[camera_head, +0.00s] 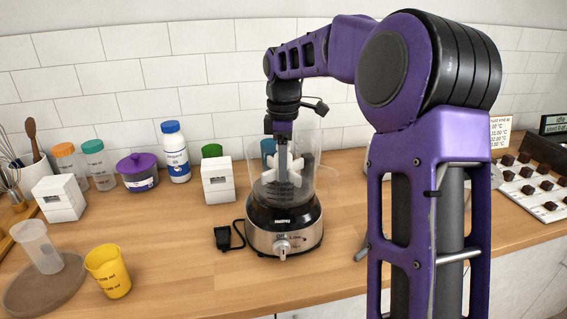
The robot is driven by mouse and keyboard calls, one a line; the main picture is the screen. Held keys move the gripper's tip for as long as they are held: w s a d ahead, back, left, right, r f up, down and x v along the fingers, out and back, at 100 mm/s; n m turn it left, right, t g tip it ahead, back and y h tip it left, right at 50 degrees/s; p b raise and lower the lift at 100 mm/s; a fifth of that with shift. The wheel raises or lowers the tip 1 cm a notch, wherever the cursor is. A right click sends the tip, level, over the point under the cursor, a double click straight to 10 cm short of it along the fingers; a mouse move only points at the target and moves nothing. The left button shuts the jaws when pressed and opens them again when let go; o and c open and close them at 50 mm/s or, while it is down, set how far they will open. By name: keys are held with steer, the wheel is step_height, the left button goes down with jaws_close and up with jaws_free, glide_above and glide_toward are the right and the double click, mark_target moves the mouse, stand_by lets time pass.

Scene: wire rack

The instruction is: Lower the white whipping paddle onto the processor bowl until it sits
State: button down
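The food processor stands on the wooden counter, with a black and silver base (283,226) and a clear bowl (311,172) on top. The white whipping paddle (298,168) shows through the bowl wall, roughly upright near the bowl's middle. My gripper (284,170) points straight down from above into the bowl, at the paddle. White parts of the paddle show on both sides of the gripper's dark end. The fingertips are too small and too covered to tell whether they grip it. The paddle's lower end is unclear, so I cannot tell whether it touches the bowl's centre.
A white block stack (218,180) and a black plug with cord (228,238) are left of the processor. A white-blue bottle (175,152), purple-lidded jar (138,172) and yellow cup (108,271) stand farther left.

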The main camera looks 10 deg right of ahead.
steer(key=shift+f, duration=0.95)
stand_by(1.0)
steer(key=shift+c, duration=1)
jaws_free()
steer(key=shift+o, duration=0.2)
steer(key=shift+o, duration=0.8)
steer(key=shift+r, duration=0.15)
steer(key=shift+r+p, duration=1.25)
steer(key=shift+r, duration=2.6)
